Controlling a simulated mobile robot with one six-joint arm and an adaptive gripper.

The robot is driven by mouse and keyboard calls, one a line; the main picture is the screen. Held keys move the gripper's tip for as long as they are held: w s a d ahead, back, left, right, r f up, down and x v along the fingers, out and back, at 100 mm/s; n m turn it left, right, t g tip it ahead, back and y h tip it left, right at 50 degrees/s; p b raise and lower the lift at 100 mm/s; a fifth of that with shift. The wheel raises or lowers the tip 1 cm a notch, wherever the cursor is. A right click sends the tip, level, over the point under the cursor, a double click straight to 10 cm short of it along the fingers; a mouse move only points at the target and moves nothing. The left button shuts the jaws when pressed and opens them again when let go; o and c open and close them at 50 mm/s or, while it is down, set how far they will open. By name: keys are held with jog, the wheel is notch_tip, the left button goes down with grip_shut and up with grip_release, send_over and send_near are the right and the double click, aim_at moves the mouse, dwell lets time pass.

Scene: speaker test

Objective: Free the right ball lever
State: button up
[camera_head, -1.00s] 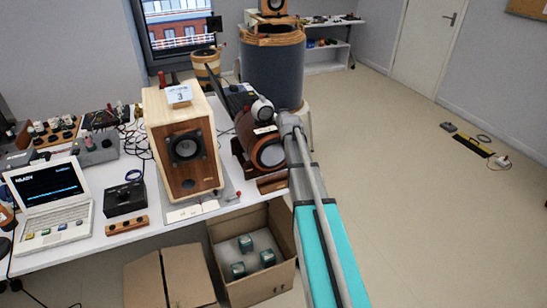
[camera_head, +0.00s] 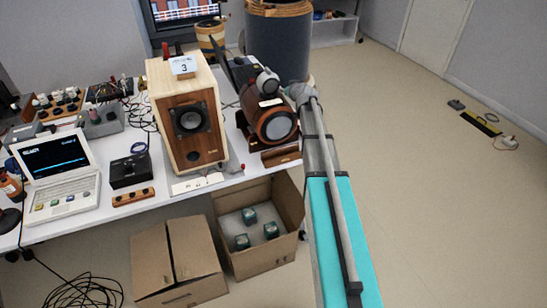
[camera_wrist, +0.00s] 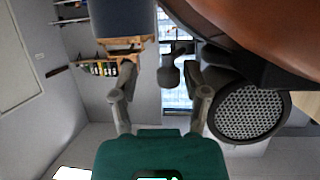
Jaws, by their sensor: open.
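A small red ball lever (camera_head: 243,168) sits at the front right foot of the wooden box speaker (camera_head: 200,140) marked 3 in the head view. A matching left lever is not clear to me. My gripper is above the table, behind the dark round wooden speaker (camera_head: 272,122), and my arm hides part of this area. In the wrist view my gripper (camera_wrist: 160,80) is open. The lever is not identifiable in the wrist view.
An open cardboard box (camera_head: 291,225) with several small green cubes stands on the floor in front. A closed box (camera_head: 178,262) is beside it. A laptop (camera_head: 57,170) and a black box (camera_head: 130,171) occupy the table's left. The floor at right is mostly free.

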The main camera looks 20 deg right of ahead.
jog(key=shift+w+d+n+y, duration=0.1)
jog(key=shift+d+n+y, duration=0.15)
jog(key=shift+y, duration=0.25)
